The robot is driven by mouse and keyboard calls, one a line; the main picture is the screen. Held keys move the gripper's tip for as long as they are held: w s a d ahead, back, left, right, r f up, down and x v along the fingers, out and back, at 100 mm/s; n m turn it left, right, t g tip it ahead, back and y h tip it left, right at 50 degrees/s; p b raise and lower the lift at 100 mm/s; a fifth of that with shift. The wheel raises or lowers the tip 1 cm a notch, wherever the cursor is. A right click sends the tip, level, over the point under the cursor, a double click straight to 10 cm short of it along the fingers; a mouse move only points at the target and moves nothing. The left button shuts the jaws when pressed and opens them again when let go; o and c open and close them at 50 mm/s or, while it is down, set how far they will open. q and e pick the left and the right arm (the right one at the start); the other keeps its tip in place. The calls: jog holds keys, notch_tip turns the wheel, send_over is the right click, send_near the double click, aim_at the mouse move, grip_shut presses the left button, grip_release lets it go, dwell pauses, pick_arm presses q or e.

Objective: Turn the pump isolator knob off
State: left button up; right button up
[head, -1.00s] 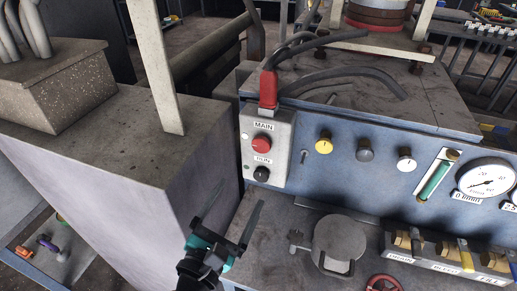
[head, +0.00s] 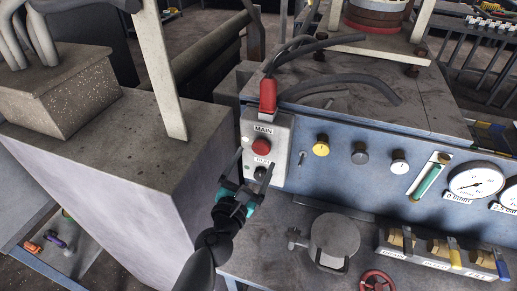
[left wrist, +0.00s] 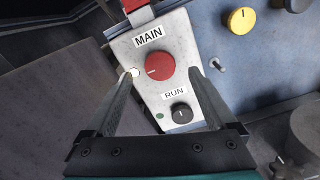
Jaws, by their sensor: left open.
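A red knob (head: 261,147) under a MAIN label and a smaller black knob (head: 260,173) by a RUN label sit on a pale control box (head: 281,150). I see no label reading pump isolator. The red knob (left wrist: 159,67) and black knob (left wrist: 181,113) also show in the left wrist view, each with a white pointer mark. My left gripper (head: 253,162) is open and empty in front of the box. In the left wrist view its fingers (left wrist: 161,75) appear on either side of the red knob, with no clear contact. My right gripper is not in view.
A small toggle (head: 302,157) is nearer. A grey cabinet (head: 115,150) stands left of my left arm.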

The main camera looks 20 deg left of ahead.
aim_at(261, 149)
pick_arm(q)
jog(key=shift+w, duration=2)
jog(key=shift+c, duration=0.3)
jog(key=c, duration=1.3)
jog(key=shift+d, duration=0.1)
